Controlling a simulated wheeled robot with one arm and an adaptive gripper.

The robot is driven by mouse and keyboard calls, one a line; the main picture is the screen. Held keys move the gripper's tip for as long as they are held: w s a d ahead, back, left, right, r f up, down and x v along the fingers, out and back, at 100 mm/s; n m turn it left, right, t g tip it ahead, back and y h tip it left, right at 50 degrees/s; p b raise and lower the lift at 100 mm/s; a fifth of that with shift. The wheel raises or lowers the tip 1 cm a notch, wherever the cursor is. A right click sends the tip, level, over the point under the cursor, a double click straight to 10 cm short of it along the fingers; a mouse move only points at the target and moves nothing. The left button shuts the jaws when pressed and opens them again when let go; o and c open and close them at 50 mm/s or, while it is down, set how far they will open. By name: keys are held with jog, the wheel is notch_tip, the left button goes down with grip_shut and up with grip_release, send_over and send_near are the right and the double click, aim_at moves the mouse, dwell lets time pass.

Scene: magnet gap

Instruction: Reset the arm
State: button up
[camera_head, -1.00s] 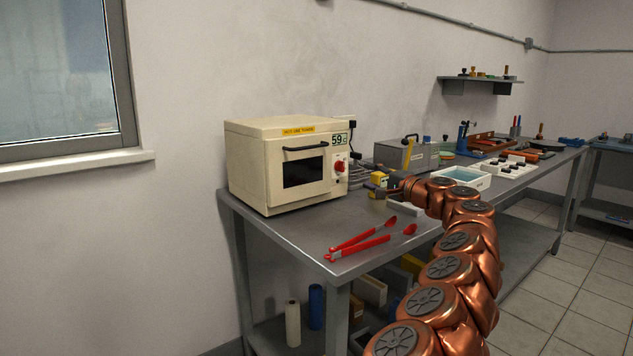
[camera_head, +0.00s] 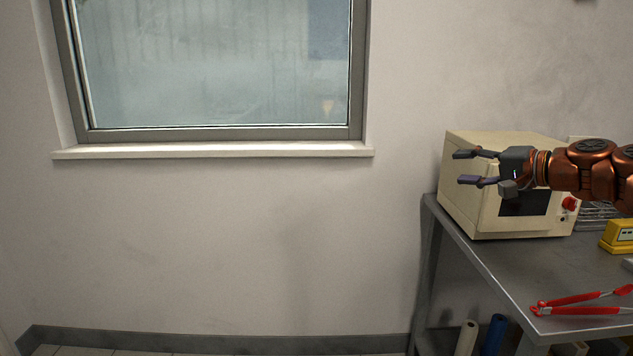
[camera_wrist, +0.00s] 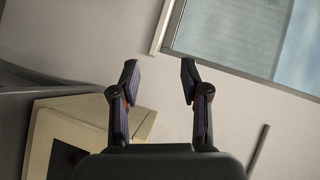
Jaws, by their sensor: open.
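My gripper (camera_head: 463,168) is at the end of my copper-coloured arm on the right of the head view, pointing left. Its two fingers are spread apart with nothing between them. It is in front of the cream oven (camera_head: 462,205) and hides part of its front and door. In the wrist view my gripper (camera_wrist: 160,75) also shows open and empty, with the wall behind the fingertips. The oven (camera_wrist: 65,125) is at the lower left of that view.
The steel bench (camera_head: 500,270) carries the oven, red-handled tongs (camera_head: 580,303) and a yellow device (camera_head: 618,236). Blue (camera_head: 493,335) and pale (camera_head: 466,338) rolls stand below. A window (camera_head: 215,65) with a sill is at left. The space before the wall left of the bench looks clear.

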jog(key=s+a+f+n+g+h+p, duration=0.1)
jog(key=s+a+n+g+p, duration=0.25)
jog(key=s+a, duration=0.6)
jog(key=s+a+f+n+g+h+p, duration=0.1)
jog(key=s+a+n+g+p, duration=0.35)
jog(key=a, duration=0.85)
jog(key=s+d+f+g+h+p, duration=0.2)
jog(key=s+f+p, duration=0.1)
jog(key=s, duration=0.6)
jog(key=s+d+f+g+h+p, duration=0.2)
jog(key=s+f+p, duration=0.1)
jog(key=s, duration=0.7)
jog(key=s+d+f+g+h+p, duration=0.2)
jog(key=s+d+f+h+p, duration=0.1)
jog(key=s, duration=0.7)
jog(key=shift+f+p, duration=0.35)
jog(key=shift+p, duration=0.1)
jog(key=shift+d, duration=0.1)
